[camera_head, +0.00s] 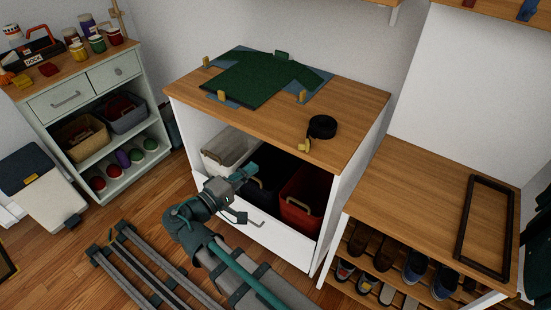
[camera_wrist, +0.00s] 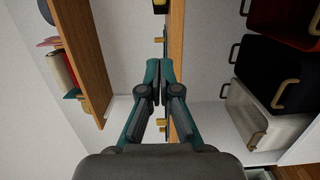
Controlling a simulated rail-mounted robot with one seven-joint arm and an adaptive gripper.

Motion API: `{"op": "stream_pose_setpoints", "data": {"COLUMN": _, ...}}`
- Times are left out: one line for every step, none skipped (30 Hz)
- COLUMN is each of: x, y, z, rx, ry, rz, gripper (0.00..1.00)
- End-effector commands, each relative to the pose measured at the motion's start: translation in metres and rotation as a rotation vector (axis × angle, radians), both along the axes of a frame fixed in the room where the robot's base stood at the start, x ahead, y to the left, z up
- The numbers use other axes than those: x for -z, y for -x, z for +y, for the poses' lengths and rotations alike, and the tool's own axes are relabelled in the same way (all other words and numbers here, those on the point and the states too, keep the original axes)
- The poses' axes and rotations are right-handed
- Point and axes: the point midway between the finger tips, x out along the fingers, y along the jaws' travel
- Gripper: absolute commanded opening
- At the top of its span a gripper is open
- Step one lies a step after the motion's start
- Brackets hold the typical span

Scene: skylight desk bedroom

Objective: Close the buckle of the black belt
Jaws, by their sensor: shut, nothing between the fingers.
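A black belt (camera_head: 322,127) lies coiled on the wooden top of the white cabinet, near its front right. A small yellow-gold piece (camera_head: 304,145), which looks like its buckle, sits at the coil's lower left; I cannot tell whether it is open. My gripper (camera_head: 250,170) is in front of the cabinet, below the top's front edge and left of the belt, apart from it. In the wrist view my gripper (camera_wrist: 160,96) is shut and empty, with its fingers together. The belt is not clearly seen in the wrist view.
A green garment (camera_head: 255,78) with yellow clips around it lies on the cabinet top (camera_head: 360,103). Bins, one of them red (camera_head: 301,194), fill the open shelf below. A lower bench (camera_head: 425,195) with a dark frame (camera_head: 485,225) stands at right. The cabinet top around the belt is clear.

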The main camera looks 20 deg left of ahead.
Motion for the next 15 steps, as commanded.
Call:
{"op": "stream_pose_setpoints", "data": {"x": 0.0, "y": -0.002, "z": -0.003, "rx": 0.007, "ry": -0.001, "rz": -0.002, "gripper": 0.0}}
{"op": "stream_pose_setpoints", "data": {"x": 0.0, "y": -0.004, "z": -0.004, "rx": 0.008, "ry": -0.003, "rz": -0.001, "gripper": 0.0}}
{"op": "stream_pose_setpoints", "data": {"x": 0.0, "y": -0.008, "z": -0.005, "rx": 0.008, "ry": -0.004, "rz": -0.001, "gripper": 0.0}}
{"op": "stream_pose_setpoints", "data": {"x": 0.0, "y": -0.011, "z": -0.007, "rx": 0.008, "ry": -0.003, "rz": 0.0, "gripper": 0.0}}
{"op": "stream_pose_setpoints", "data": {"x": 0.0, "y": -0.015, "z": -0.008, "rx": 0.009, "ry": -0.003, "rz": 0.0, "gripper": 0.0}}
{"op": "stream_pose_setpoints", "data": {"x": -0.001, "y": -0.02, "z": -0.011, "rx": 0.009, "ry": -0.004, "rz": 0.001, "gripper": 0.0}}
{"op": "stream_pose_setpoints", "data": {"x": -0.001, "y": -0.025, "z": -0.013, "rx": 0.009, "ry": -0.004, "rz": 0.001, "gripper": 0.0}}
{"op": "stream_pose_setpoints", "data": {"x": -0.001, "y": -0.029, "z": -0.015, "rx": 0.009, "ry": -0.004, "rz": 0.001, "gripper": 0.0}}
{"op": "stream_pose_setpoints", "data": {"x": -0.001, "y": -0.037, "z": -0.018, "rx": 0.01, "ry": -0.004, "rz": 0.001, "gripper": 0.0}}
{"op": "stream_pose_setpoints", "data": {"x": -0.001, "y": -0.042, "z": -0.02, "rx": 0.009, "ry": -0.004, "rz": 0.002, "gripper": 0.0}}
{"op": "stream_pose_setpoints", "data": {"x": -0.001, "y": -0.047, "z": -0.023, "rx": 0.01, "ry": -0.004, "rz": 0.002, "gripper": 0.0}}
{"op": "stream_pose_setpoints", "data": {"x": -0.001, "y": -0.055, "z": -0.025, "rx": 0.009, "ry": -0.004, "rz": 0.002, "gripper": 0.0}}
{"op": "stream_pose_setpoints", "data": {"x": 0.0, "y": -0.06, "z": -0.028, "rx": 0.01, "ry": -0.004, "rz": 0.002, "gripper": 0.0}}
{"op": "stream_pose_setpoints", "data": {"x": 0.0, "y": -0.066, "z": -0.03, "rx": 0.01, "ry": -0.004, "rz": 0.002, "gripper": 0.0}}
{"op": "stream_pose_setpoints", "data": {"x": 0.0, "y": -0.073, "z": -0.033, "rx": 0.009, "ry": -0.003, "rz": 0.003, "gripper": 0.0}}
